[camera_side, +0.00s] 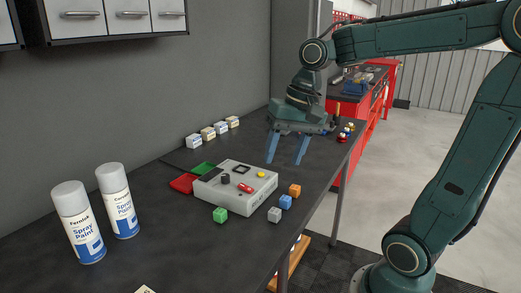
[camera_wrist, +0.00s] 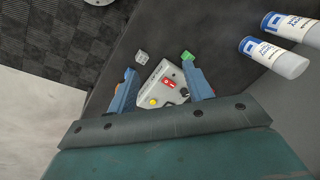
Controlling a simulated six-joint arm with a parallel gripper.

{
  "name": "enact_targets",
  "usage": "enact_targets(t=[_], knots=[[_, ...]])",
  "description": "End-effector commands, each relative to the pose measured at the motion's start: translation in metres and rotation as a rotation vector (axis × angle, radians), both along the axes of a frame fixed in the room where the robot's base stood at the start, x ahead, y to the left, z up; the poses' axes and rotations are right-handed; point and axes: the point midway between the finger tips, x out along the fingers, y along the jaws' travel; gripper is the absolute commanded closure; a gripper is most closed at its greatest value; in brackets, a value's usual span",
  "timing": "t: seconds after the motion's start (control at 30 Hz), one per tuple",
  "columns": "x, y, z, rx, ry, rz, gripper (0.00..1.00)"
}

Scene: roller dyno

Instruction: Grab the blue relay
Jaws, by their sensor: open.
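The blue relay (camera_side: 286,202) is a small cube on the dark bench, in a row between an orange cube (camera_side: 295,190) and a light grey cube (camera_side: 274,215), beside the right side of a grey control box (camera_side: 240,187). I cannot make out the blue relay in the wrist view; the left finger may cover it. My gripper (camera_side: 284,163) is open and empty, fingers down, above the bench, behind and higher than the blue relay and apart from it. In the wrist view the fingers (camera_wrist: 159,70) are spread over the control box (camera_wrist: 165,85).
A green cube (camera_side: 220,215) sits in front of the control box. Red (camera_side: 184,183) and green (camera_side: 203,168) trays lie left of it. Two spray cans (camera_side: 78,222) (camera_side: 118,200) stand at left. Small boxes (camera_side: 220,128) line the wall. The bench's right edge is near the relay.

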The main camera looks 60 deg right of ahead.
Motion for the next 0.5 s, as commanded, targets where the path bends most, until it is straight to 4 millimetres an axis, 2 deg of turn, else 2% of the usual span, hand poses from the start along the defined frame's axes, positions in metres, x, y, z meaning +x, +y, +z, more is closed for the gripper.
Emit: enact_targets(t=[0.2, 0.5], knots=[[0.028, -0.038, -0.009, 0.105, 0.114, -0.22, 0.49], [0.049, -0.102, -0.031, 0.232, 0.271, -0.514, 0.49]])
